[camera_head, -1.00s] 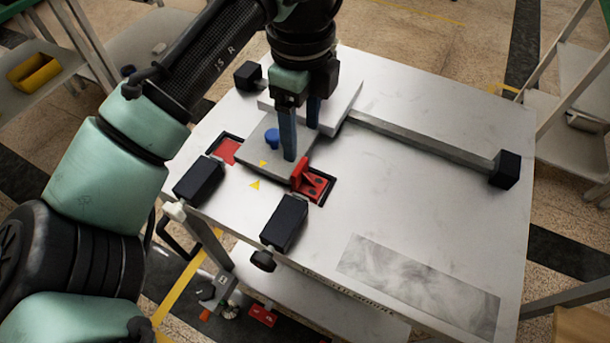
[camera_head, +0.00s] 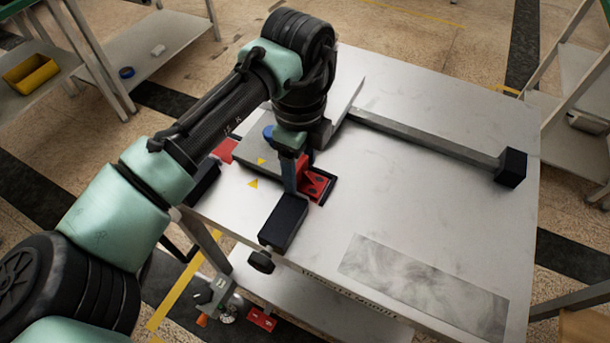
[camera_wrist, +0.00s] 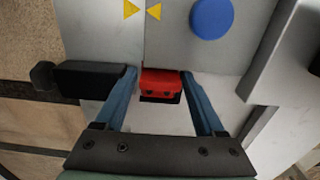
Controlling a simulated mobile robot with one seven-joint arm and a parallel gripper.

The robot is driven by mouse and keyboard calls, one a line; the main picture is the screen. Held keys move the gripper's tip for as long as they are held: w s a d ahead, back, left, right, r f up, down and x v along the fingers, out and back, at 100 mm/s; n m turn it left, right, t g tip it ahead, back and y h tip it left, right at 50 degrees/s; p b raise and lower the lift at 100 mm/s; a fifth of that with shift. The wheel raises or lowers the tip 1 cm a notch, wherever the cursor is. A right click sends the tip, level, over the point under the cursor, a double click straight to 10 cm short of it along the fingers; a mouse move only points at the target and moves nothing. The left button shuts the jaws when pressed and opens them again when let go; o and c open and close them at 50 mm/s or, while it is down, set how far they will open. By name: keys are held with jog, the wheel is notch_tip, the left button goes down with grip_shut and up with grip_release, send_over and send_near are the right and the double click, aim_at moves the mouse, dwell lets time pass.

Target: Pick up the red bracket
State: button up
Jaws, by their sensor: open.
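A red bracket (camera_head: 318,186) with an upright wall and a flat foot sits in a dark recess of the grey table, beside the edge of a raised grey plate. My gripper (camera_head: 297,178) is low over it, with its blue fingers partly hiding the upright wall. In the wrist view the bracket (camera_wrist: 161,82) shows between the tips of my gripper (camera_wrist: 160,78), one finger on each side. The gripper is open; whether either finger touches the bracket I cannot tell.
A dark clamp block (camera_head: 284,221) stands in front of the bracket. The raised plate (camera_head: 252,168) bears yellow triangles and a blue knob (camera_wrist: 211,18). Another red piece (camera_head: 224,150) lies at the plate's left. A long bar (camera_head: 430,142) crosses behind; the table's right side is clear.

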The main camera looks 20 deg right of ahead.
jog(key=shift+c, duration=0.2)
grip_shut()
